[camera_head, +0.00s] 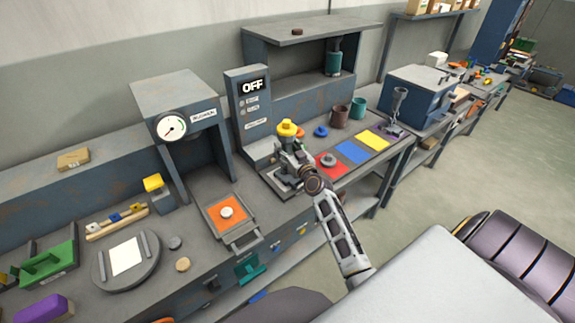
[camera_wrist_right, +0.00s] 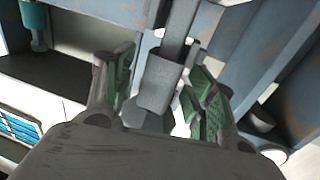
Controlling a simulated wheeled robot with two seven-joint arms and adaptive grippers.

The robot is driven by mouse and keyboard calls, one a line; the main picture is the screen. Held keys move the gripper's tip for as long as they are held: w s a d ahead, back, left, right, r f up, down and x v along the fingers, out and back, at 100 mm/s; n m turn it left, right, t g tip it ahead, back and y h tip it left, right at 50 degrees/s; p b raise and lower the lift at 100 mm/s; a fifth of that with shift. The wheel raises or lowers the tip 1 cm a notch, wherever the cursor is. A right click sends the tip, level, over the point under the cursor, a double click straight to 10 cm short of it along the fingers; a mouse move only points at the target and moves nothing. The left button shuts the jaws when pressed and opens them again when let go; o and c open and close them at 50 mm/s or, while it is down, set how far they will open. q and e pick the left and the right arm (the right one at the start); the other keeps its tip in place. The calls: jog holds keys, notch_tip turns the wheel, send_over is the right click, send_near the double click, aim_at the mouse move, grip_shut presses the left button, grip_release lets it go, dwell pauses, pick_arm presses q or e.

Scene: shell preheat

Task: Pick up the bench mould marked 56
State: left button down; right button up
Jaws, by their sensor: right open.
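My right gripper (camera_head: 290,158) is over the bench in front of the control post with the OFF display. In the right wrist view the gripper (camera_wrist_right: 165,95) is open, its green-padded fingers spread on either side of a grey block (camera_wrist_right: 158,85) with a grey bar above it. I cannot tell whether the pads touch the block. A yellow knobbed piece (camera_head: 287,129) shows just behind the gripper in the head view. No number 56 is readable, so I cannot tell which thing is the marked mould. My left gripper is not in view.
The control post (camera_head: 251,105) and a gauge press (camera_head: 180,105) stand behind and left. Red, blue (camera_head: 352,152) and yellow mats lie right of the gripper, with two cups (camera_head: 339,117) behind. An orange plate (camera_head: 225,213) and a round turntable (camera_head: 126,262) are to the left.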

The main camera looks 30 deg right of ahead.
jog(key=shift+c, duration=0.5)
grip_shut()
jog(key=shift+r, duration=0.1)
